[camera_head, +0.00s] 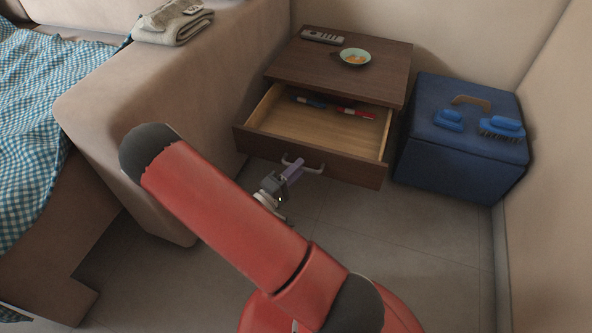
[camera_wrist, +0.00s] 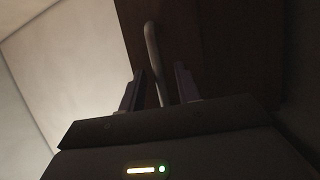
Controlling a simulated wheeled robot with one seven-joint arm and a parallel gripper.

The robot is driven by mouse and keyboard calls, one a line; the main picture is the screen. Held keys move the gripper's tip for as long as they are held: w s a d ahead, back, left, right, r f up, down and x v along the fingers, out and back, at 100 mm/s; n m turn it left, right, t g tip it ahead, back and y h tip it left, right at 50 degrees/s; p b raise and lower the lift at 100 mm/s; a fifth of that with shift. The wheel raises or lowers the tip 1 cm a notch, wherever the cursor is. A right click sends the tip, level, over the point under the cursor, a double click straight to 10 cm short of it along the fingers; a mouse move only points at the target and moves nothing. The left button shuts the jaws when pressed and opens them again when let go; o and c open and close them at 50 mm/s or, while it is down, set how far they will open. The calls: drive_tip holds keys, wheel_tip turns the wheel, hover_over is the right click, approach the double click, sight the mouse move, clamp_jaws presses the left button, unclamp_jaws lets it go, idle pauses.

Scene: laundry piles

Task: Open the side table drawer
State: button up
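The dark brown side table (camera_head: 345,62) stands against the back wall. Its drawer (camera_head: 310,158) is pulled well out, and its light wooden inside shows red and blue items (camera_head: 340,108) at the back. A pale curved handle (camera_head: 314,170) is on the drawer front. My gripper (camera_head: 292,171) is at the left part of the handle. In the wrist view the handle (camera_wrist: 152,50) passes between the two fingers (camera_wrist: 158,88), with gaps seen on its sides, so the fingers look apart. Whether a finger touches the handle is unclear.
A bowl (camera_head: 355,57) and a remote (camera_head: 322,37) lie on the table top. A blue box (camera_head: 465,145) with blue brushes (camera_head: 500,127) stands right of the table. A beige sofa (camera_head: 165,90) is close on the left. The floor in front is clear.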

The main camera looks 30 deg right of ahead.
drive_tip(key=shift+a, duration=0.1)
drive_tip(key=v, duration=0.7)
drive_tip(key=shift+a, duration=0.3)
drive_tip(key=shift+s, duration=0.15)
